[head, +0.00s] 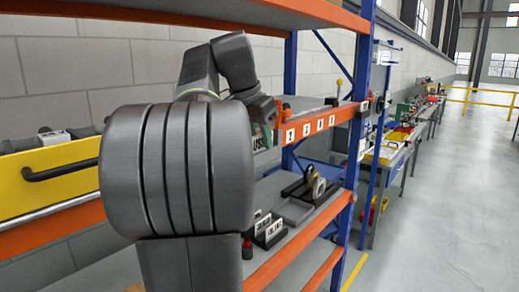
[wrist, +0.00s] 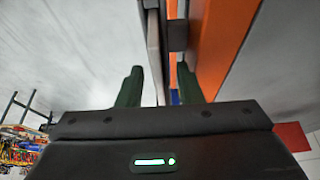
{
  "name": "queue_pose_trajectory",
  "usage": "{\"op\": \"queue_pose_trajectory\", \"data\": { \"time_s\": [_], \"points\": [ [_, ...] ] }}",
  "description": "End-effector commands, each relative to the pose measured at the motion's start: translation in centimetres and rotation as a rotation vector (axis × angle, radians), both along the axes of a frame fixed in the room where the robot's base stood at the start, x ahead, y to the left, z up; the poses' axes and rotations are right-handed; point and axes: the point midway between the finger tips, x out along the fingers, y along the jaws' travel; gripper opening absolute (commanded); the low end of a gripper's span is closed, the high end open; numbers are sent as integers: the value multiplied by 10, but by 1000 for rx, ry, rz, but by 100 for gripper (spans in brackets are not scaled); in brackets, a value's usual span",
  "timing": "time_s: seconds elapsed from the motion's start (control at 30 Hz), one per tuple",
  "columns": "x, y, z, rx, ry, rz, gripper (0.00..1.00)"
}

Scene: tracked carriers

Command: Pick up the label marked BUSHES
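My gripper (wrist: 159,86) shows in the wrist view with its two dark green fingers apart. A thin pale plate (wrist: 155,50), seen edge-on, stands between the fingers with gaps visible on both sides. In the head view my gripper is mostly hidden behind my arm, at the front edge of the upper shelf. I cannot tell for certain that the plate is this label.
An orange shelf beam (head: 320,122) carries several small numbered tags. The lower shelf holds white-faced labels in a rack (head: 268,230) and a tape dispenser (head: 316,186). A yellow drawer (head: 50,180) is at left. A blue upright (head: 359,120) stands right of my arm; the floor (head: 440,220) beyond is clear.

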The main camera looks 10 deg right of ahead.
Motion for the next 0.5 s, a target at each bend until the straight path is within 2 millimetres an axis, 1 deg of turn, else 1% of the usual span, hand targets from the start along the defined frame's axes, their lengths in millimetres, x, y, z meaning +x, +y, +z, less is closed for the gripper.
{"op": "queue_pose_trajectory", "data": {
  "time_s": [0.43, 0.47, 0.5],
  "points": [
    [0, 0, -3, 0, 1, 0, 33],
    [0, 0, -3, -1, 1, 0, 29],
    [0, 0, -3, -1, 1, 0, 21]
  ]
}}
